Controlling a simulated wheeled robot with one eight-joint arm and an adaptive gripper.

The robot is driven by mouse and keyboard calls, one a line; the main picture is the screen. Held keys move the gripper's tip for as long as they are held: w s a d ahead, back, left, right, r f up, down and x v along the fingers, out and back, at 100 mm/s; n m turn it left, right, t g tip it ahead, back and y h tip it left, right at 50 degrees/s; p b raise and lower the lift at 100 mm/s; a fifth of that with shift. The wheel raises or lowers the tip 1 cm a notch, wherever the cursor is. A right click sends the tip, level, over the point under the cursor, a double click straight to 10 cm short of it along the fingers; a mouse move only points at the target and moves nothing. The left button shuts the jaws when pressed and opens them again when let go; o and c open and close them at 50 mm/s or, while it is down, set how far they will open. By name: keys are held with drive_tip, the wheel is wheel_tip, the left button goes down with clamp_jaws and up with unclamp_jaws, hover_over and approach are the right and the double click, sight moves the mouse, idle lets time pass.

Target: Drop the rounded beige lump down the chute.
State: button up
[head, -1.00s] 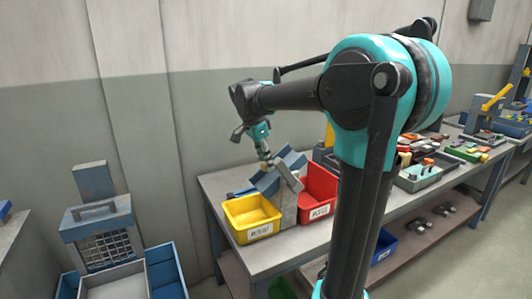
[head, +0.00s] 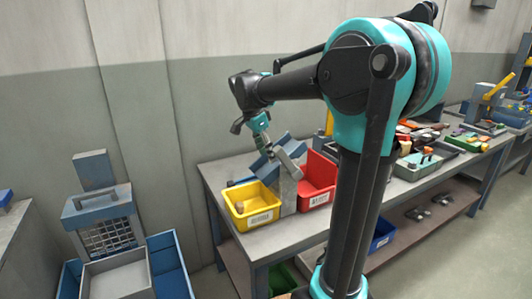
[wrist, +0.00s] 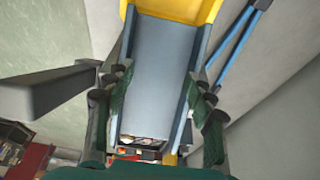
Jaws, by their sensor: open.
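My gripper (head: 264,146) is open over the upper part of the blue-grey chute (head: 290,147). In the wrist view its fingers (wrist: 158,105) are spread apart with nothing between them. The chute's channel (wrist: 160,70) shows bare between the fingers there, sloping to the yellow bin (wrist: 185,8). In the head view a small pale thing (head: 239,207) shows inside the yellow bin (head: 262,219). It may be the beige lump, but it is too small to be sure.
A red bin (head: 318,182) stands right of the chute's grey stand on the workbench (head: 280,240). Trays of small parts (head: 418,165) lie farther right. A blue-framed container (head: 115,280) stands at lower left. Blue rods (wrist: 240,40) lie beside the chute in the wrist view.

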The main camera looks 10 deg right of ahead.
drive_tip(key=v, duration=1.2)
idle(0.6)
